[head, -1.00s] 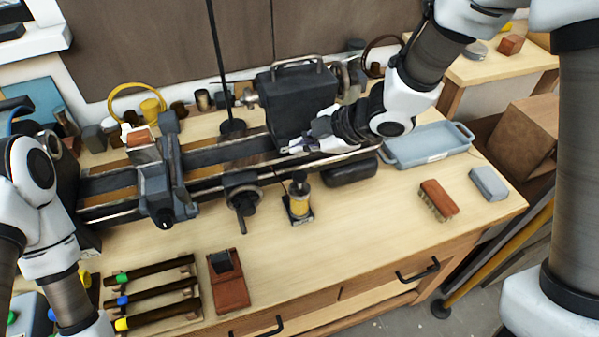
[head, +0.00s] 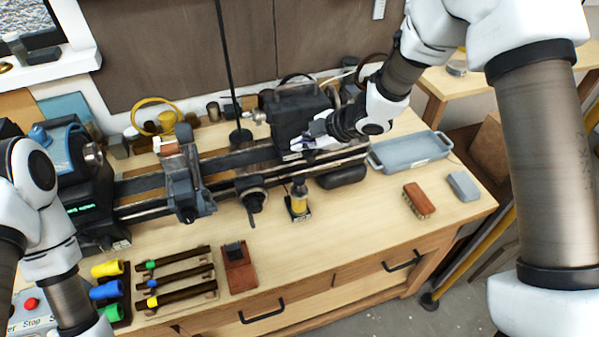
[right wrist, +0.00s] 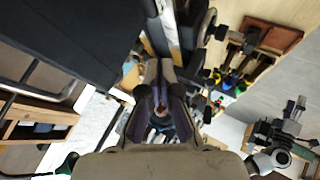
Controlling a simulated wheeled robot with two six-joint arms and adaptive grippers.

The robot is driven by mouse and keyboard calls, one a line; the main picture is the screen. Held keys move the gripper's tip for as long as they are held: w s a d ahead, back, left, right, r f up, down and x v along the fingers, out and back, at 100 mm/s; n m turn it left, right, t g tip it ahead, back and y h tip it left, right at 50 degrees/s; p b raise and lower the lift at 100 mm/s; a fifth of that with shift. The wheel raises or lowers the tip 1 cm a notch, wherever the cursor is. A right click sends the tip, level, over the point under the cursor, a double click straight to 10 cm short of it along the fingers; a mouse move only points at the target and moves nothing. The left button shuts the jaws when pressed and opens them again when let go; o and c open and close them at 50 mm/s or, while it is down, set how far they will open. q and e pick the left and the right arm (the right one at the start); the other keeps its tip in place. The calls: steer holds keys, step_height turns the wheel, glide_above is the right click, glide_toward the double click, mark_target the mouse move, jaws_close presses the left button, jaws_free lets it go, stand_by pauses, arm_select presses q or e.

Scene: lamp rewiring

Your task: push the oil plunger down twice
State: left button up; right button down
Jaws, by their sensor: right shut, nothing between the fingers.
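The oiler is a small yellow pot (head: 299,205) with a dark plunger top (head: 299,187). It stands upright on a dark base on the bench, in front of the lathe, in the head view. My right gripper (head: 303,144) is shut and empty. It is above and behind the oiler, in front of the lathe's dark block (head: 295,115), apart from the plunger. The right wrist view shows its fingers (right wrist: 160,98) together; I cannot make out the oiler there. My left arm shows at the left of the head view, but its gripper is outside the picture.
The lathe (head: 235,160) runs along the back of the bench. A handwheel (head: 252,197) stands left of the oiler. Bench in front of the oiler is clear.

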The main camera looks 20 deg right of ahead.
steer(key=w+f, duration=0.1)
steer(key=w, duration=0.1)
steer(key=b, duration=0.8)
glide_above(301, 180)
steer(key=f, duration=0.6)
steer(key=shift+w+f, duration=0.2)
steer(key=shift+f, duration=0.15)
steer(key=shift+s+f, duration=0.25)
steer(key=shift+f, duration=0.3)
arm_select(q)
step_height(301, 180, down, 9)
steer(key=shift+r, duration=0.15)
arm_select(e)
steer(key=shift+w+f, duration=0.1)
steer(key=shift+f, duration=0.05)
arm_select(q)
steer(key=shift+w, duration=0.15)
arm_select(e)
steer(key=shift+w, duration=0.1)
